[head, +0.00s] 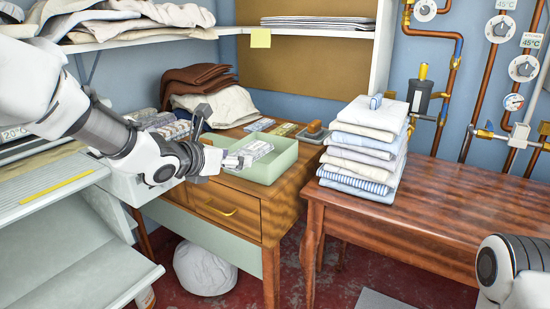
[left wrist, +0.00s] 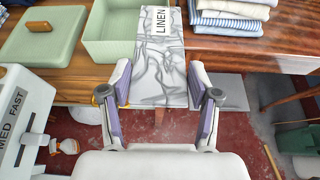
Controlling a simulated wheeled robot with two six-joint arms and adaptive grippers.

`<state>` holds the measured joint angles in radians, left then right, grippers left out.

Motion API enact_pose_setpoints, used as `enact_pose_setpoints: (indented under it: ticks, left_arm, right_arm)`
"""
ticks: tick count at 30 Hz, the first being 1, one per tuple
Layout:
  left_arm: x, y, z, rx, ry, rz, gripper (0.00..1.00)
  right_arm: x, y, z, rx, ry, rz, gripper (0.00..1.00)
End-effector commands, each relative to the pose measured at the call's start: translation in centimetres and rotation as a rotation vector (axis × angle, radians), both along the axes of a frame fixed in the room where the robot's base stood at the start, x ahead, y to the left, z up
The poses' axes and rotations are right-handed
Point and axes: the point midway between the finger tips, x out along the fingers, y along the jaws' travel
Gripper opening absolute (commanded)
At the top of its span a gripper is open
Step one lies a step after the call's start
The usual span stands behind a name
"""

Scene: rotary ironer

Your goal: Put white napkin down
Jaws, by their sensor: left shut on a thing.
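My left gripper (head: 232,161) is shut on the white napkin (head: 257,148), a flat, pale cloth with grey marbling. In the left wrist view the napkin (left wrist: 160,75) lies between the two fingers (left wrist: 163,95) and reaches forward past them. In the head view the gripper is at the front left of the open green box (head: 284,157), with the napkin at the box's rim. In the left wrist view the box (left wrist: 106,50) is just left of the napkin. Whether the napkin rests on anything is unclear. My right gripper is out of view.
The box stands on a wooden cabinet (head: 270,205) with brown and cream cloths (head: 222,104) behind. A tall stack of folded linen (head: 366,150) stands on the wooden table (head: 440,205) to the right. The table's middle is clear.

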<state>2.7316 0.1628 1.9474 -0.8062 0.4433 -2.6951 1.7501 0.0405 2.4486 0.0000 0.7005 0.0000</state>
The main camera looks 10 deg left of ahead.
Motion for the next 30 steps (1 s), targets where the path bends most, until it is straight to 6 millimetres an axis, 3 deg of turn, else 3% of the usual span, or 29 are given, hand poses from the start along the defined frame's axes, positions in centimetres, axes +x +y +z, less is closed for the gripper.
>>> enact_pose_setpoints:
  ticks: [5, 15, 18, 22, 27, 30]
  left_arm:
    - [2.2, 0.1, 0.1, 0.001, -0.001, 0.001, 0.32]
    - [12.7, 0.6, -0.7, 0.001, 0.000, -0.002, 0.32]
    - [14.7, 0.7, -1.1, 0.001, -0.002, -0.001, 0.32]
    - [16.1, 0.8, -1.4, 0.001, -0.001, 0.000, 0.32]
    - [16.0, 0.8, -5.0, -0.001, 0.001, -0.001, 0.32]
    - [16.0, 0.8, -5.2, 0.000, -0.002, 0.000, 0.32]
  right_arm:
    - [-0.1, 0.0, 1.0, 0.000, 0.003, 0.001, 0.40]
    - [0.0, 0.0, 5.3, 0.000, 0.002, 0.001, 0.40]
    - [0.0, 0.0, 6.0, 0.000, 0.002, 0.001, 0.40]
    - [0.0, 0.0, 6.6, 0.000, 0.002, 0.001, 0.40]
    - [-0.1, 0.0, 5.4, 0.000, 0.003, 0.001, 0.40]
    - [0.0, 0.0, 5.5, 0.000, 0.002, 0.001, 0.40]
